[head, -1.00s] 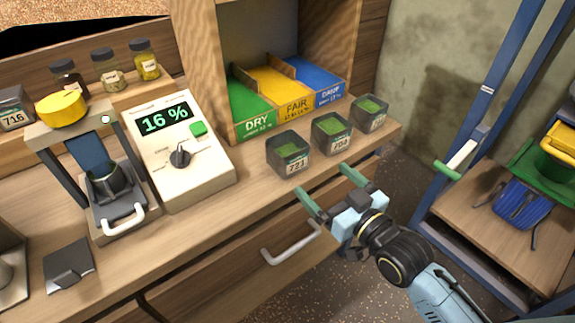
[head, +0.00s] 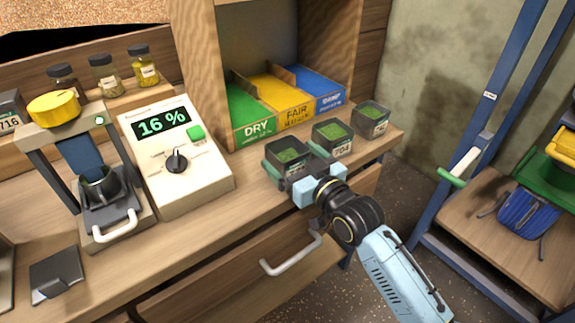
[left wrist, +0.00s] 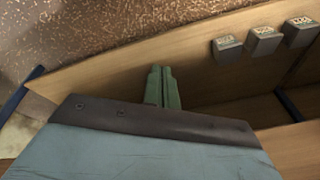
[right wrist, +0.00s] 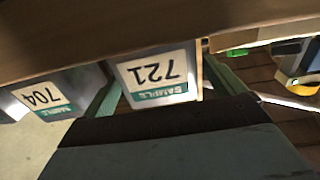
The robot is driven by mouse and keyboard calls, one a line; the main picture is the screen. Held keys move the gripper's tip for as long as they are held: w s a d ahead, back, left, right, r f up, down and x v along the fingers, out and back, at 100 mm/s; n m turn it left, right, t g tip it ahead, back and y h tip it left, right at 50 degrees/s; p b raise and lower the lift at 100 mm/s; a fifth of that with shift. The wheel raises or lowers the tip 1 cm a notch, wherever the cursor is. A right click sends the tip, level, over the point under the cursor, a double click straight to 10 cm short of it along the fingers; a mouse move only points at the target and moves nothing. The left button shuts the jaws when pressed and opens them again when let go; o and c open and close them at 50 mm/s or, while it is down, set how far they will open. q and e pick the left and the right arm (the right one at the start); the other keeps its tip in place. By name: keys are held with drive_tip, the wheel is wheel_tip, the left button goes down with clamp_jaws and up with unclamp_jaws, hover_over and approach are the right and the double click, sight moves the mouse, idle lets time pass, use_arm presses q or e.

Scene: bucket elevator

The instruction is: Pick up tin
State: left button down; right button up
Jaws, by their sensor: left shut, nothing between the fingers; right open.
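Tin 721 (head: 288,155), a dark square tin of green contents, stands upright on the bench. My open right gripper (head: 297,165) has its green fingers on either side of it. In the right wrist view, tin 721 (right wrist: 158,80) appears upside down between the fingers (right wrist: 163,85); I cannot tell whether they touch it. Tin 704 (head: 333,138) stands just to the right of it, close to one finger. A third similar tin (head: 371,119) is farther right. My left gripper (left wrist: 162,88) is shut and empty in the left wrist view, outside the head view.
Behind the tins are green DRY (head: 252,118), yellow FAIR (head: 290,102) and blue (head: 318,90) bins. A meter (head: 175,160) reading 16 % and a press (head: 105,190) stand left. A drawer handle (head: 290,255) projects below the bench edge. A blue rack (head: 480,130) stands right.

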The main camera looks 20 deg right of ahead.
drive_tip(key=shift+x, duration=1.15)
drive_tip(key=c, duration=1.1)
use_arm(q)
drive_tip(key=shift+w+d+r, duration=0.2)
drive_tip(key=shift+d+r, duration=0.3)
drive_tip(key=shift+r, duration=0.3)
use_arm(e)
drive_tip(key=shift+c, duration=0.3)
drive_tip(key=shift+r, duration=0.25)
wheel_tip(320, 180, up, 9)
drive_tip(key=p, duration=0.3)
use_arm(q)
drive_tip(key=s+a+f+g+p, duration=0.1)
drive_tip(key=s+a+f+p, duration=0.1)
drive_tip(key=s+f, duration=0.5)
drive_tip(key=s+a+f+p, duration=0.3)
drive_tip(key=s+f, duration=0.4)
drive_tip(key=s, duration=0.3)
drive_tip(key=shift+s+a+f+m+g+p, duration=0.15)
drive_tip(key=shift+s+a+m+g+p, duration=0.25)
drive_tip(key=shift+a, duration=0.2)
use_arm(e)
drive_tip(key=s+d+f+m+h, duration=0.1)
drive_tip(key=s+d+m+h, duration=0.2)
drive_tip(key=s, duration=0.8)
drive_tip(key=shift+d+f+t+h, duration=0.25)
drive_tip(key=shift+d+t+h, duration=0.15)
drive_tip(key=shift+d+h, duration=0.6)
